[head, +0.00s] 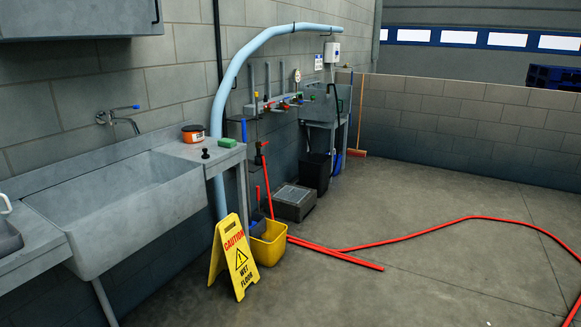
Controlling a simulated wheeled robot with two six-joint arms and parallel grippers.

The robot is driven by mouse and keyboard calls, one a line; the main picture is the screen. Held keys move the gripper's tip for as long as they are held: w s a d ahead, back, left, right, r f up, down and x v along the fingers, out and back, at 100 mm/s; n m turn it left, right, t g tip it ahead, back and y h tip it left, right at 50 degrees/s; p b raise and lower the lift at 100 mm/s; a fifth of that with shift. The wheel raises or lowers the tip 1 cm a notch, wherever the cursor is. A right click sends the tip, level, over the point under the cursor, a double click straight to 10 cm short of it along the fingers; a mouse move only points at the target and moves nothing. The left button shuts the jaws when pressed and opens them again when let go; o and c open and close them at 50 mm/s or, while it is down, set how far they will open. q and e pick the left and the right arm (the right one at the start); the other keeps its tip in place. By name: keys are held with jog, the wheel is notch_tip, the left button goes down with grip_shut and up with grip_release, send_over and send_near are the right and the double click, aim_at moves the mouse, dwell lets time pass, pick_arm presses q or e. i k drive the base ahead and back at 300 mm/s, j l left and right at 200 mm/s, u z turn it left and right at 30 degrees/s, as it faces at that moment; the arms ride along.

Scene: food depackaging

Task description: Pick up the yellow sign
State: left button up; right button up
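The yellow sign (235,257) is a folding caution board reading "CAUTION WET FLOOR". It stands upright on the concrete floor, left of centre in the head view, in front of the sink counter's right end. A yellow bucket (270,246) stands just behind it to the right, partly overlapped by the sign. Neither of my grippers shows in the head view.
A large grey sink (120,208) and its counter line the left wall. A red hose (420,233) snakes over the floor to the right. A red pole (335,254) lies near the bucket. A grey box (293,203) and black bin (314,175) stand behind. The middle floor is open.

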aim_at(231, 249)
jog(key=i, duration=2.2)
